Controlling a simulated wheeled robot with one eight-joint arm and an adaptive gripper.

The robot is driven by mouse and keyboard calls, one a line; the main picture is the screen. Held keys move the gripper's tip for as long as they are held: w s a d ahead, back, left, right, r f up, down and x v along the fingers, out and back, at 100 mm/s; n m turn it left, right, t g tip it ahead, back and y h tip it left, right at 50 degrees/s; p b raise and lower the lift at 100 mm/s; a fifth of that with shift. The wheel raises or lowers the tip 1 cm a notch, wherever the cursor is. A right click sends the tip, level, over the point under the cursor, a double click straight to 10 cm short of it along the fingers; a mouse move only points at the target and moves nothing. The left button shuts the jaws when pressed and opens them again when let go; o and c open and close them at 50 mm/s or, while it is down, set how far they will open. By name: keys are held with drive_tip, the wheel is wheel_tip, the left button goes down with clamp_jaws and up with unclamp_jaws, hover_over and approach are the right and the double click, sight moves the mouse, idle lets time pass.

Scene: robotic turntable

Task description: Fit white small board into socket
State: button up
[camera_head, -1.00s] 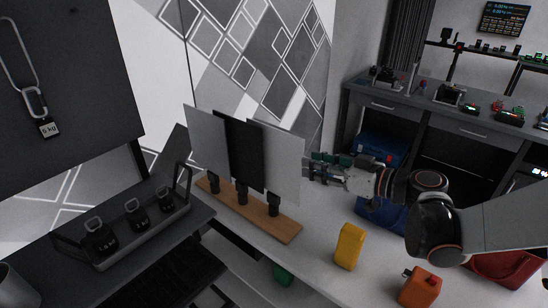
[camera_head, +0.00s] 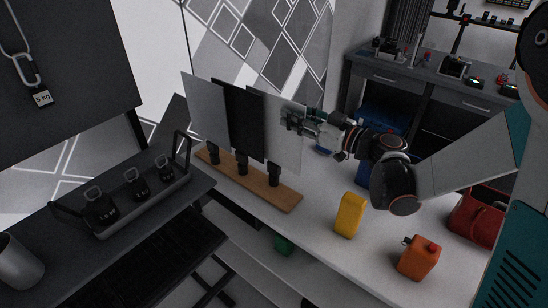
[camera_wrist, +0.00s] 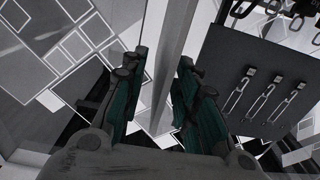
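A white board (camera_head: 277,135) stands upright at the right end of a row of three. A black board (camera_head: 243,120) and a pale grey-white board (camera_head: 204,110) stand to its left. Each is above a black holder (camera_head: 274,173) on a wooden base (camera_head: 248,188). My gripper (camera_head: 292,119) is at the upper right edge of the right white board. In the wrist view, a pale board's edge (camera_wrist: 174,50) runs between the two teal-padded fingers of my gripper (camera_wrist: 160,66). The fingers are apart, with a gap visible left of the board. Whether the board is seated in its holder is unclear.
A yellow canister (camera_head: 350,215) and an orange canister (camera_head: 418,258) stand on the white table right of the base. A red container (camera_head: 474,215) is farther right. A dark rack of weights (camera_head: 137,195) stands at left. Table around the base is mostly clear.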

drive_tip(key=b+x, duration=0.1)
drive_tip(key=x, duration=0.4)
drive_tip(key=shift+c, duration=0.5)
clamp_jaws()
